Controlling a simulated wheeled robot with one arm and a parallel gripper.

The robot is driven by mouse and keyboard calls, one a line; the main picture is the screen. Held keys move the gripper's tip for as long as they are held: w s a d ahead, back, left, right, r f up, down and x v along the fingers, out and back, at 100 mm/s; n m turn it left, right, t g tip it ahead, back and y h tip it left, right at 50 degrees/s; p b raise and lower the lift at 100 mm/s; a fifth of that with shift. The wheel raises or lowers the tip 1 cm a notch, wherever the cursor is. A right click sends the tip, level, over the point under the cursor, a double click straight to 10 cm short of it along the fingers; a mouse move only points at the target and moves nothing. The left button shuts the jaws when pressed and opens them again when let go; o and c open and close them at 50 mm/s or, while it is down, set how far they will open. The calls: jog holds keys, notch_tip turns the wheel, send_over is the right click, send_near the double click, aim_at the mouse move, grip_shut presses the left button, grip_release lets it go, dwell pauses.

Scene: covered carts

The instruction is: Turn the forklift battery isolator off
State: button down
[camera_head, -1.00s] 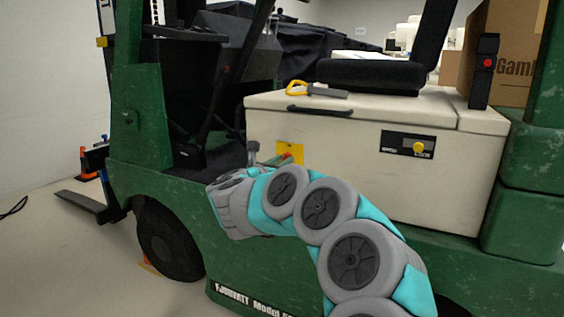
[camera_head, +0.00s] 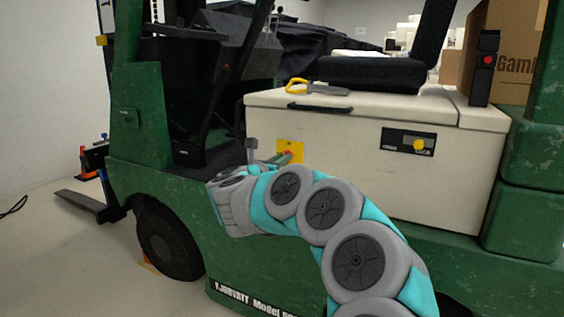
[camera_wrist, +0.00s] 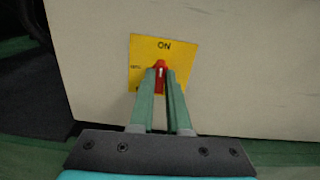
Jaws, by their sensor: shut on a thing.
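The battery isolator is a red knob (camera_wrist: 160,65) on a yellow plate (camera_wrist: 184,50) fixed to the cream side of the forklift's battery housing. "ON" is printed at the top of the plate; smaller lettering at its left is hard to read. A pale mark on the knob looks roughly upright, in line with "ON". My gripper (camera_wrist: 161,78) has its two green fingers close together on the knob, one at each side. In the head view the yellow plate (camera_head: 291,145) shows just above my gripper (camera_head: 285,159), and my wrist hides part of the area below.
The cream housing (camera_head: 330,160) carries a black panel with a yellow lock knob (camera_head: 419,147) at right. A yellow-handled tool (camera_head: 310,88) lies on top beside the black seat (camera_head: 370,74). The green forklift body (camera_head: 142,110) and a lever (camera_head: 251,150) stand left of my gripper.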

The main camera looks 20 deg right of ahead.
jog(key=shift+w+a+f+n+p, duration=0.1)
jog(key=shift+n+p, duration=1.7)
jog(key=shift+n, duration=2.5)
jog(key=shift+w+n+p, duration=0.1)
jog(key=shift+n+p, duration=1.7)
jog(key=shift+n, duration=2.5)
jog(key=c, duration=0.9)
grip_release()
jog(key=shift+f, duration=0.1)
